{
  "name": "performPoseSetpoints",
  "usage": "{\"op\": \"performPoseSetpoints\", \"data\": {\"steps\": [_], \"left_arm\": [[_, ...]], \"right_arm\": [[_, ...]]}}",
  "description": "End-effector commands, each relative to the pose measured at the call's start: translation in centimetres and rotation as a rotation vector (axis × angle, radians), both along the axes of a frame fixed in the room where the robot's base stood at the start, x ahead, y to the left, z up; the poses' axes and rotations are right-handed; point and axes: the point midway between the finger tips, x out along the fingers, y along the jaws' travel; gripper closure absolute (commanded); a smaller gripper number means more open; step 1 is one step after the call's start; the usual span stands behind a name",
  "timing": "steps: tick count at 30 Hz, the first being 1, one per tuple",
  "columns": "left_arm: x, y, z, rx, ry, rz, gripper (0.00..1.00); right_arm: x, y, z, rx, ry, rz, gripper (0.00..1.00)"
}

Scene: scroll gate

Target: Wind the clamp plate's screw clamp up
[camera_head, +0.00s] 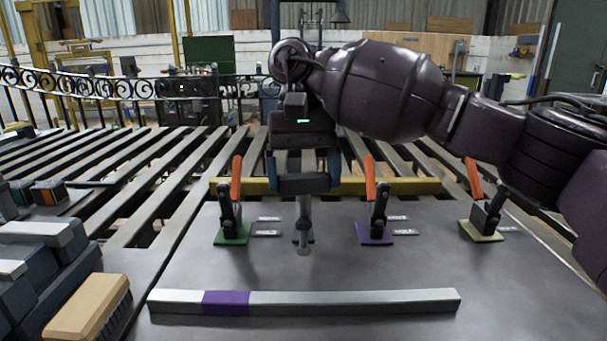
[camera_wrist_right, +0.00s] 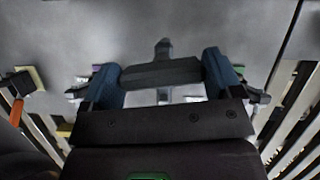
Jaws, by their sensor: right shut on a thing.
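The screw clamp (camera_head: 304,212) stands on the grey clamp plate (camera_head: 330,270), its upright screw topped by a dark crossbar handle (camera_head: 303,184). My right gripper (camera_head: 304,180) comes down from above and is shut on the ends of this handle. In the right wrist view the crossbar (camera_wrist_right: 161,74) spans between the two blue fingers of my right gripper (camera_wrist_right: 163,75), and a grey arm of the clamp (camera_wrist_right: 163,47) shows beyond it. The top of the screw is hidden under the handle and gripper. My left gripper is not in view.
Toggle clamps with orange handles stand on green (camera_head: 233,234), purple (camera_head: 374,234) and yellow (camera_head: 481,231) pads. A yellow bar (camera_head: 400,186) runs behind. A grey bar with a purple band (camera_head: 350,302) lies in front. A brush (camera_head: 88,308) lies at left.

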Motion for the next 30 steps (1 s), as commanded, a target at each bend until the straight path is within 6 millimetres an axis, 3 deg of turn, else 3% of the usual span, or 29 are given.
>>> {"op": "performPoseSetpoints", "data": {"steps": [16, 17, 19, 30], "left_arm": [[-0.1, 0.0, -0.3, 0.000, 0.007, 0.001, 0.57], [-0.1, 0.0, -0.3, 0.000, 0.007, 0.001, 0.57], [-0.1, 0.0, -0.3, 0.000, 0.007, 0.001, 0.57], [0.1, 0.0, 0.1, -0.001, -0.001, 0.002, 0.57]], "right_arm": [[-0.1, 0.1, -0.6, -0.003, 0.010, 0.027, 0.39], [-0.1, 0.0, -0.6, -0.003, 0.010, 0.027, 0.10], [0.0, 0.0, -0.6, -0.003, 0.009, 0.025, 0.00], [0.2, 0.1, 0.7, -0.002, 0.000, 0.025, 0.00]]}}
